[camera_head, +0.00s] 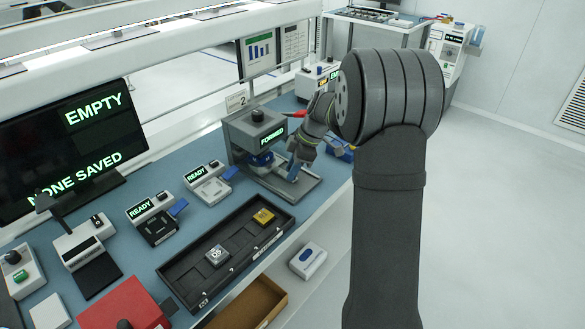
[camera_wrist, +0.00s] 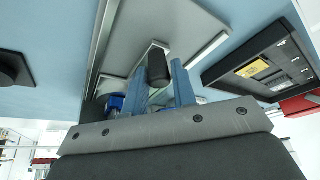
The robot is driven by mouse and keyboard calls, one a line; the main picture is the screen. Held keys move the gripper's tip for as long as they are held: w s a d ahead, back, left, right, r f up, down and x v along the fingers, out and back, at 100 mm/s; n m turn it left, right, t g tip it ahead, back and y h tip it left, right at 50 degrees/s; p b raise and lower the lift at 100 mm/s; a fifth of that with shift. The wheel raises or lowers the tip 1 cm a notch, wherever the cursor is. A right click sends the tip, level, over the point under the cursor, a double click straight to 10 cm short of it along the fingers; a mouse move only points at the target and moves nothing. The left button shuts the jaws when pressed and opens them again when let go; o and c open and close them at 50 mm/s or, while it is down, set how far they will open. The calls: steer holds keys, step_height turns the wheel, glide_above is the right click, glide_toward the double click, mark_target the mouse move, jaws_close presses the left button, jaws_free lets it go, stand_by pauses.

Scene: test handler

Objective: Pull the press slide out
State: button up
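The press (camera_head: 256,132) is a grey machine with a black knob on top and a small screen reading FORMED. Its base (camera_head: 305,187) reaches forward onto the bench, with metal rails. My gripper (camera_head: 293,172) has blue fingers and is over the front of this base, pointing down. In the wrist view, the two blue fingers (camera_wrist: 160,84) stand apart. A dark upright handle (camera_wrist: 158,64) shows between them, with small gaps on both sides. I cannot tell whether the fingers are level with it. The slide's plate (camera_wrist: 135,42) lies behind the handle. My arm and gripper hide part of the base in the head view.
A black tray (camera_head: 180,271) with a grey block (camera_head: 217,256) and a yellow block (camera_head: 264,217) lies in front of the press. Two READY fixtures (camera_head: 152,216) (camera_head: 208,182) stand to the left. A monitor (camera_head: 60,150) reads EMPTY, NONE SAVED. The bench's front edge is close to the press.

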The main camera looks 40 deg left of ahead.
jaws_close()
steer(key=d, duration=1)
steer(key=shift+d+r, duration=0.1)
steer(key=shift+d, duration=0.15)
steer(key=shift+o, duration=2.3)
jaws_free()
steer(key=v, duration=1.7)
steer(key=shift+r, duration=0.2)
